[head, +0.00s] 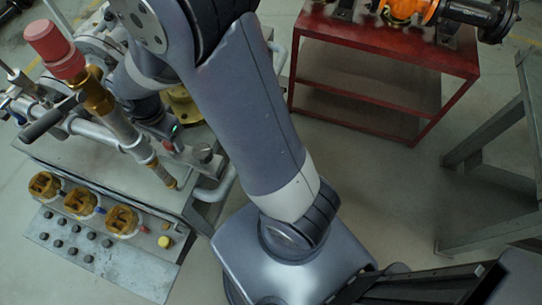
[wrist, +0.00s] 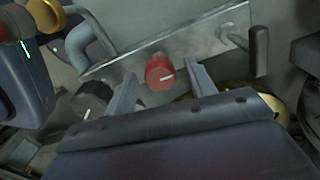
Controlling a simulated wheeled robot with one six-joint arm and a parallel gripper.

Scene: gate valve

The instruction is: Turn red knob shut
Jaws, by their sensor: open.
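The red knob (wrist: 159,72) sits on a grey metal plate in the wrist view. My gripper (wrist: 160,80) is open, one finger to the left of the knob and one to the right. Gaps show on both sides, the right one narrower; I cannot tell how deep the fingertips reach beside it. In the head view a small red spot (head: 167,146), likely the knob, shows beside my wrist; the fingers are hard to make out there.
A black knob (wrist: 92,98) is left of my fingers, and a dark lever handle (wrist: 259,52) is at the right. In the head view a red-capped brass pipe (head: 98,95) stands close to my wrist. A red table (head: 385,45) stands behind.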

